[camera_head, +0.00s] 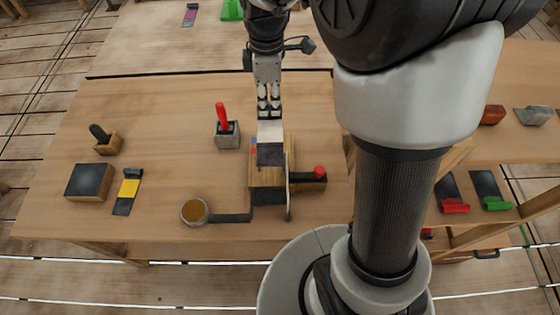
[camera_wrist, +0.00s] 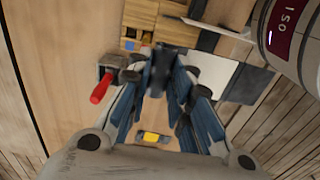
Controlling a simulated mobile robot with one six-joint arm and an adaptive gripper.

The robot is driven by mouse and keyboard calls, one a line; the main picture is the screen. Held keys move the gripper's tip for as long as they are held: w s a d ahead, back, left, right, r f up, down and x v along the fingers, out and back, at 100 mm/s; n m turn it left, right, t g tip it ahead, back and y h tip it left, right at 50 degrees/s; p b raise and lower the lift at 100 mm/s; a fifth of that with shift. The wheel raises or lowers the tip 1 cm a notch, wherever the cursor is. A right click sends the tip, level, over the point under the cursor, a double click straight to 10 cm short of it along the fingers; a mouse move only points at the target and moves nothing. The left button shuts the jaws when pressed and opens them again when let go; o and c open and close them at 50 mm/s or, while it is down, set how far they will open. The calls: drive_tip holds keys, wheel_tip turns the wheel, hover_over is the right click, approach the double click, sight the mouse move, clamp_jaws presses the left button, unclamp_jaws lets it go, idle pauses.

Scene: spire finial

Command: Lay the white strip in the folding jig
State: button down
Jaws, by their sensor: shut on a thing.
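The white strip (camera_head: 270,131) is white at its upper end and dark at its lower end. My gripper (camera_head: 267,113) is shut on it at the white end. In the head view the strip hangs over the far part of the wooden folding jig (camera_head: 262,181); I cannot tell whether it touches. The jig has a thin upright plate (camera_head: 289,195) on its near right side and a red knob (camera_head: 319,172) at the right. The grip itself is partly hidden.
A red-handled tool in a grey block (camera_head: 226,132) stands left of my gripper. Further left are a dark-handled tool (camera_head: 103,141), a dark-topped block (camera_head: 89,181), and a yellow strip (camera_head: 128,188). A round golden dish (camera_head: 194,211) is near the front edge.

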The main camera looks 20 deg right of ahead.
wheel_tip(320, 180, down, 19)
drive_tip(key=b, duration=0.5)
drive_tip(key=shift+w+a+r+b, duration=0.1)
drive_tip(key=shift+r+b, duration=0.1)
drive_tip(key=shift+b, duration=0.1)
drive_tip(key=shift+r, duration=0.1)
drive_tip(key=shift+f, duration=0.4)
drive_tip(key=shift+s+f+b, duration=0.25)
drive_tip(key=shift+s+b, duration=0.05)
drive_tip(key=shift+b, duration=0.05)
drive_tip(key=c, duration=1.8)
unclamp_jaws()
drive_tip(key=shift+f, duration=0.1)
drive_tip(key=shift+c, duration=0.2)
drive_tip(key=o, duration=0.4)
drive_tip(key=shift+w+f, duration=0.1)
